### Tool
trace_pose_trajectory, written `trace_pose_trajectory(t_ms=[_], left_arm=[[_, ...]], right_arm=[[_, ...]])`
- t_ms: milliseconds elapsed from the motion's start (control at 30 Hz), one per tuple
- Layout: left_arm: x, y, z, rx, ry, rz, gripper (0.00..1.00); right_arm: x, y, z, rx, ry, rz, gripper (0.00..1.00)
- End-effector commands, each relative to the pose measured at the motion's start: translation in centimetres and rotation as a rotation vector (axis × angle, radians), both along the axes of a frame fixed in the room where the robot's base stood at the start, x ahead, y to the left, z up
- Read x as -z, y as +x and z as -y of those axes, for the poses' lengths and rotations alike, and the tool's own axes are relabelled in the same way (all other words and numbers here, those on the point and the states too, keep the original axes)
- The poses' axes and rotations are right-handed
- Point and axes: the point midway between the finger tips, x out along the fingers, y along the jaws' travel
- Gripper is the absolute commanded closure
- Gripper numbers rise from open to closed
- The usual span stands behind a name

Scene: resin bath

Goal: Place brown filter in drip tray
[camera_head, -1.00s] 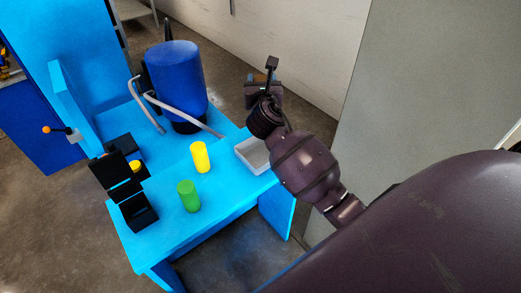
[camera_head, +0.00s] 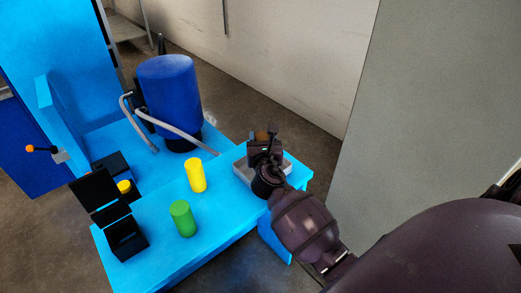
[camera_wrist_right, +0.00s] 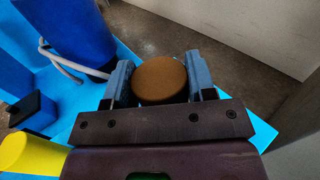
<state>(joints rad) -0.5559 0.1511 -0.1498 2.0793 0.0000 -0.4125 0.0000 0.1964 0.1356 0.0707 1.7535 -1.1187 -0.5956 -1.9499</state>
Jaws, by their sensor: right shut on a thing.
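The brown filter (camera_wrist_right: 160,80) is a round-topped piece between the two fingers of my right gripper (camera_wrist_right: 160,82) in the right wrist view, and the gripper is shut on it. In the head view, my right gripper (camera_head: 264,140) is over the drip tray, and a bit of the brown filter (camera_head: 262,135) shows at its tip. The drip tray (camera_head: 240,174) is a grey, shallow rectangular tray near the right end of the blue table, partly hidden by my gripper and wrist. How high the filter is above the tray floor I cannot tell. My left gripper is not in view.
A yellow cylinder (camera_head: 196,175) and a green cylinder (camera_head: 183,218) stand on the blue table (camera_head: 212,230), left of the tray. A black open box (camera_head: 125,237) is at the left. A blue tank (camera_head: 170,95) with grey hoses (camera_head: 165,122) stands behind.

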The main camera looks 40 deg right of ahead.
Motion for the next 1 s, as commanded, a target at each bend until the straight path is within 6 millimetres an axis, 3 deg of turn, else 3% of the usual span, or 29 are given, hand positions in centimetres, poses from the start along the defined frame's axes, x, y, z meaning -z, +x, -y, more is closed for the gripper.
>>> trace_pose_trajectory(t_ms=[33, 200, 700, 733, 900, 1000], left_arm=[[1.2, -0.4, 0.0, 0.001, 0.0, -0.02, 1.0], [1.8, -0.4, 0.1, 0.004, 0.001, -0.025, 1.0], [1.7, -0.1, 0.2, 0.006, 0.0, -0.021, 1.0], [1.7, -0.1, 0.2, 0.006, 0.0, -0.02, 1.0], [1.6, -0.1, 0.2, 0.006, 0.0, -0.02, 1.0], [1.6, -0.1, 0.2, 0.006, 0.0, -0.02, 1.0]], right_arm=[[2.0, -0.1, 0.0, 0.0, 0.001, -0.013, 0.75], [3.9, -0.1, 0.0, 0.001, 0.0, -0.01, 0.75], [4.2, 0.0, 0.0, 0.0, 0.0, -0.004, 0.75], [4.2, 0.0, 0.0, 0.0, 0.0, -0.004, 0.48], [4.1, 0.0, 0.0, 0.0, -0.001, -0.003, 0.24], [4.1, 0.0, 0.0, 0.0, -0.001, -0.003, 0.24]])
